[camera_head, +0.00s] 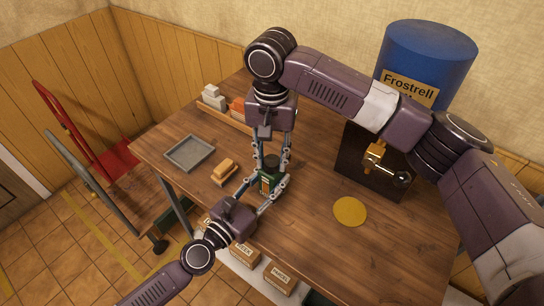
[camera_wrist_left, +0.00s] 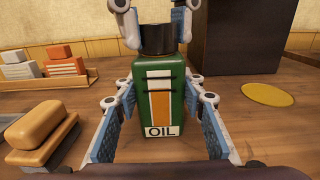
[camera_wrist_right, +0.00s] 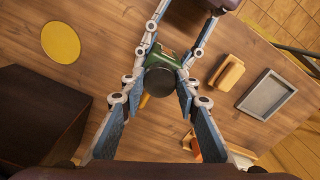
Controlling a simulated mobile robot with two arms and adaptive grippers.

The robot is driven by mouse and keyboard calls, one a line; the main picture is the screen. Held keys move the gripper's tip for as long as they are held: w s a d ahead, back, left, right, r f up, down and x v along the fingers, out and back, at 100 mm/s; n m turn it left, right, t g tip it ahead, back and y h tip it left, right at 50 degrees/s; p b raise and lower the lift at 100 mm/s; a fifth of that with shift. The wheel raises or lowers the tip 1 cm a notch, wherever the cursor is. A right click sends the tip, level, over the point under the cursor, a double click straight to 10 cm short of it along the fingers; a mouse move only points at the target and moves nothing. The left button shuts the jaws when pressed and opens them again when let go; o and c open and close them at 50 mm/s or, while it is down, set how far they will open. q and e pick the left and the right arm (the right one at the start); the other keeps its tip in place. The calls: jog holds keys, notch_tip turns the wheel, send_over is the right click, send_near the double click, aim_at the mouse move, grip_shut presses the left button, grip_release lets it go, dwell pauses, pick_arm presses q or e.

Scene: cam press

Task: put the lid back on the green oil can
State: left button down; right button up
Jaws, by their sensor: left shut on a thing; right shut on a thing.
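The green oil can (camera_wrist_left: 160,105) stands upright on the wooden table, its OIL label facing the left wrist camera. My left gripper (camera_head: 267,182) is shut on the can's body, one finger on each side. The black round lid (camera_wrist_left: 157,40) is at the top of the can; it also shows from above in the right wrist view (camera_wrist_right: 160,82). My right gripper (camera_head: 271,164) points down and is shut on the lid. The lid appears to touch the can's top in line with it; whether it is fully seated I cannot tell.
A yellow disc (camera_head: 350,211) lies flat to the right. A grey tray (camera_head: 189,152) and a brush-like block (camera_head: 223,171) lie left. A red cart (camera_head: 85,150) is beyond the table.

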jog(key=m, duration=0.6)
jog(key=shift+m, duration=0.3)
jog(key=o, duration=0.8)
jog(key=shift+r, duration=0.1)
jog(key=shift+r, duration=2.2)
jog(key=shift+c, duration=0.6)
